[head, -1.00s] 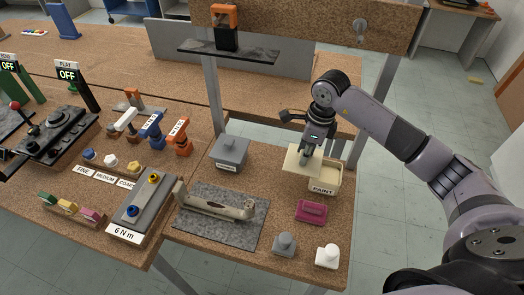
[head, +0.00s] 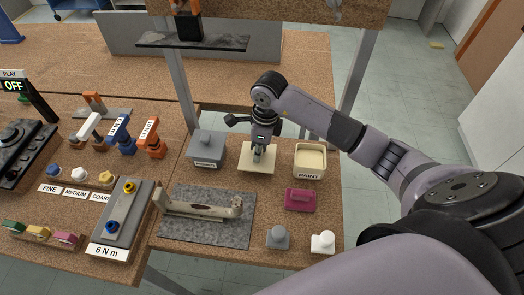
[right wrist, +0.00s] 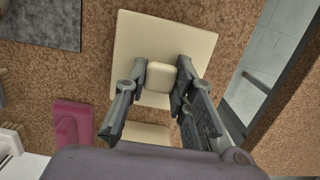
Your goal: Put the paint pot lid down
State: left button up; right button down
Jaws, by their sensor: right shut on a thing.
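The paint pot lid (head: 246,163) is a flat cream square with a small knob (right wrist: 160,78). My right gripper (head: 258,153) is shut on that knob from above; the right wrist view shows a finger on each side of it. The lid is level, over the board between the grey lidded pot and the paint pot. I cannot tell whether it touches the board. The paint pot (head: 309,173), labelled PAINT, is open with pale paint showing, just right of the lid and apart from it. My left gripper is not in view.
A grey lidded pot (head: 206,149) stands close left of the lid. A magenta block (head: 299,199), a grey knobbed piece (head: 278,237) and a white one (head: 323,242) lie nearer me. A beige handle-like part lies on a grey mat (head: 212,229). A shelf post (head: 180,90) rises behind.

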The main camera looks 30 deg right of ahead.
jog(key=shift+f, duration=0.85)
jog(key=shift+w+d+f, duration=0.15)
jog(key=shift+w+d, duration=0.1)
jog(key=shift+d, duration=0.15)
jog(key=shift+s, duration=0.1)
jog(key=shift+s+a, duration=0.1)
jog(key=shift+a, duration=0.1)
jog(key=c, duration=1.8)
grip_release()
jog(key=shift+a+b, duration=0.1)
jog(key=shift+b, duration=0.2)
jog(key=shift+o, duration=0.6)
jog(key=o, duration=0.3)
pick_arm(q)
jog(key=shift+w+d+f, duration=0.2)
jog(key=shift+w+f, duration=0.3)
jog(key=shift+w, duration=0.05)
pick_arm(e)
jog(key=shift+o, duration=0.2)
